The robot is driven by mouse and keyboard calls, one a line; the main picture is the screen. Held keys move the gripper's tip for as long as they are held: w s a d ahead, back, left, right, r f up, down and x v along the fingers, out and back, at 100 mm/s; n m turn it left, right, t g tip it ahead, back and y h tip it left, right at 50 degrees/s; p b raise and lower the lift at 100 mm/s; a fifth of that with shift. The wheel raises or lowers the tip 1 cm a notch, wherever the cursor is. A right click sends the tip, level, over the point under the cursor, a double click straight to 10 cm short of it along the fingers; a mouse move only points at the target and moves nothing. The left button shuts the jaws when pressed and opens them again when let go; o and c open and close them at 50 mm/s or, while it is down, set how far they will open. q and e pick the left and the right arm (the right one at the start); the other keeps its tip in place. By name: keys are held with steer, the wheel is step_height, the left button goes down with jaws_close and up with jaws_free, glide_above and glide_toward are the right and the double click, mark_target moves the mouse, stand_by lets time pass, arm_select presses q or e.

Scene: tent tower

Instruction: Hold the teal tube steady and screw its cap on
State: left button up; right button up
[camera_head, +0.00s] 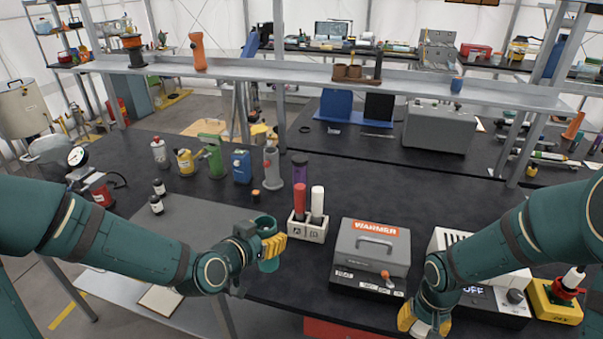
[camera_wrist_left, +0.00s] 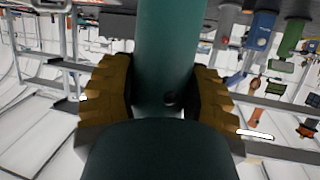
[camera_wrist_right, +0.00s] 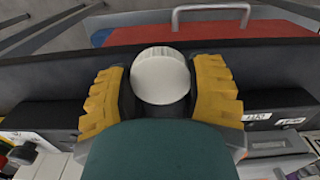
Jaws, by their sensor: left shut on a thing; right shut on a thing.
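The teal tube (camera_head: 267,223) is upright in my left gripper (camera_head: 272,246), held above the front of the dark bench in the head view. In the left wrist view the tube (camera_wrist_left: 170,45) passes between the two yellow fingers, which press on its sides. My right gripper (camera_head: 420,324) is low at the bottom edge of the head view, in front of the warmer. In the right wrist view it is shut on a round white cap (camera_wrist_right: 160,75) with a ridged rim. The cap is well apart from the tube, to its right.
A white rack (camera_head: 307,230) with a red-topped and a white-topped tube stands between the left gripper and the warmer (camera_head: 373,244). A device with an OFF display (camera_head: 490,297) and a yellow box (camera_head: 553,303) are at right. Bottles and canisters stand farther back.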

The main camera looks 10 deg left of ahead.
arm_select(q)
steer(key=s+d+r+m+g+h, duration=0.2)
steer(key=s+d+m+h, duration=0.2)
steer(key=d, duration=0.6)
steer(key=shift+s+m+g+h, duration=0.15)
steer(key=shift+m+g+h, duration=0.15)
steer(key=shift+h, duration=0.1)
steer(key=shift+r, duration=0.1)
arm_select(e)
steer(key=w+a+r, duration=0.3)
steer(key=a+r, duration=0.7)
steer(key=r, duration=0.1)
steer(key=w+a+r, duration=0.3)
steer(key=a+r, duration=0.7)
steer(key=r, duration=0.1)
steer(key=s+a+r, duration=0.4)
steer(key=a+r, duration=0.2)
steer(key=shift+m, duration=0.4)
steer(key=shift+f, duration=0.1)
steer(key=shift+f, duration=2)
